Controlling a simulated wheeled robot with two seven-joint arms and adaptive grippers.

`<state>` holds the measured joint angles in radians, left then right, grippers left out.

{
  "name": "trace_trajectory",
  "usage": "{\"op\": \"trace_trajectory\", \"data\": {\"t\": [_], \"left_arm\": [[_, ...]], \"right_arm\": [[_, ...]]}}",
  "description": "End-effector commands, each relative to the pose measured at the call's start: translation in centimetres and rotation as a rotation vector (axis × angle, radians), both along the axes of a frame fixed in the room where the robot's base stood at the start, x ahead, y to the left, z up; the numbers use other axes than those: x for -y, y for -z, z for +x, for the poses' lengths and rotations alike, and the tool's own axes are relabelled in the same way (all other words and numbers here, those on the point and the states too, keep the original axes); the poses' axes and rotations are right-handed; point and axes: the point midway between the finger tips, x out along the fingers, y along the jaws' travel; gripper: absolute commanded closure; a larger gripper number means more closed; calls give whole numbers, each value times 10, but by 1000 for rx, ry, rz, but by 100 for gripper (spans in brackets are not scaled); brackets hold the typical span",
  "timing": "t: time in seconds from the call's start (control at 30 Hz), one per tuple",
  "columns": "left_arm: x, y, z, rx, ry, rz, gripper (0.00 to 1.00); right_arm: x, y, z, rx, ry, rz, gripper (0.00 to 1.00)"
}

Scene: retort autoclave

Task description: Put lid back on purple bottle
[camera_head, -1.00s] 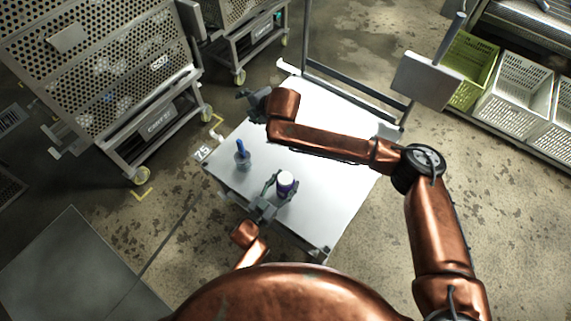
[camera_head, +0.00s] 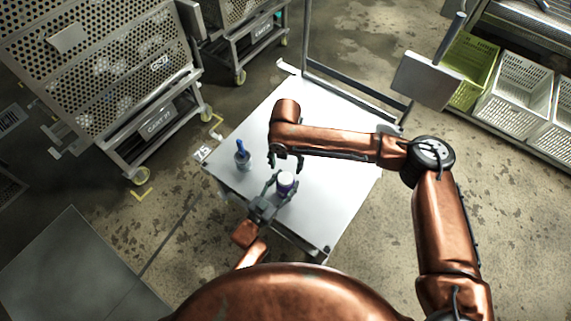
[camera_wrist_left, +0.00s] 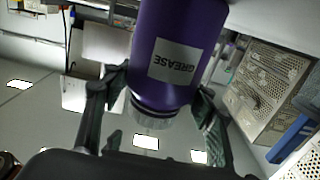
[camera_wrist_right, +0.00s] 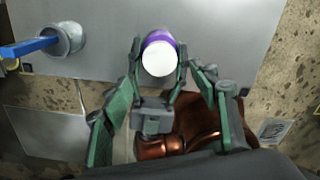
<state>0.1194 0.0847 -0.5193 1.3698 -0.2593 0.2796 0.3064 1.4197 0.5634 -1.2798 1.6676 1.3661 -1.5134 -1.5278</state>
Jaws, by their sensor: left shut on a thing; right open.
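The purple bottle (camera_head: 286,186) stands upright near the front edge of the white table (camera_head: 330,165). Its GREASE label shows in the left wrist view (camera_wrist_left: 178,60). My left gripper (camera_head: 272,190) is shut on the bottle from the front left. In the right wrist view the bottle (camera_wrist_right: 158,40) shows a round white top; I cannot tell whether this is a seated lid or the bare top. No separate lid is visible. My right gripper (camera_wrist_right: 162,85) is open and empty, pointing down above the bottle, and also shows in the head view (camera_head: 285,160).
Perforated carts (camera_head: 110,70) stand at the back left, crates (camera_head: 510,85) at the back right. The table's back half is clear.

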Motion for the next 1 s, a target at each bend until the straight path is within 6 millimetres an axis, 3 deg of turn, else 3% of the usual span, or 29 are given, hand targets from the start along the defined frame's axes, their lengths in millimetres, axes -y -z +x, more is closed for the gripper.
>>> {"op": "trace_trajectory", "data": {"t": [0.17, 0.63, 1.0], "left_arm": [[0, 1, 0, -1, 0, 0, 100], [0, 1, 0, -1, 0, 1, 100], [0, 1, 0, -1, 0, 1, 100]], "right_arm": [[0, 7, 0, -1, 1, 1, 45], [-1, 70, 0, 0, 2, 2, 45], [0, 80, 1, 2, 2, 1, 45]]}}
